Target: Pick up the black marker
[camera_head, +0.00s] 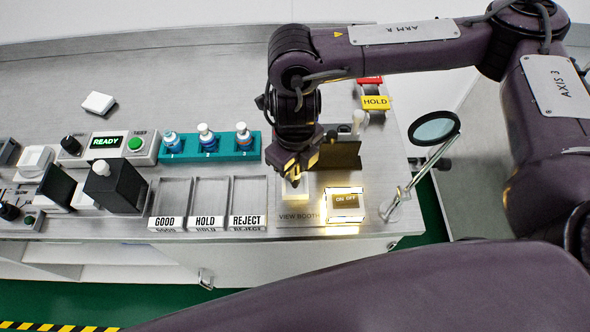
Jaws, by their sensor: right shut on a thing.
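I cannot make out a black marker anywhere in the head view. My right gripper (292,180) reaches down from above at the view booth (298,217), over a small pale lit block (297,195). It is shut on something. The dark fingers and wrist hide what is between them, so I cannot tell what it is. My left gripper is not in view.
A teal rack (208,157) holds three small bottles. GOOD, HOLD and REJECT trays (207,222) look empty. The back left counter is mostly clear.

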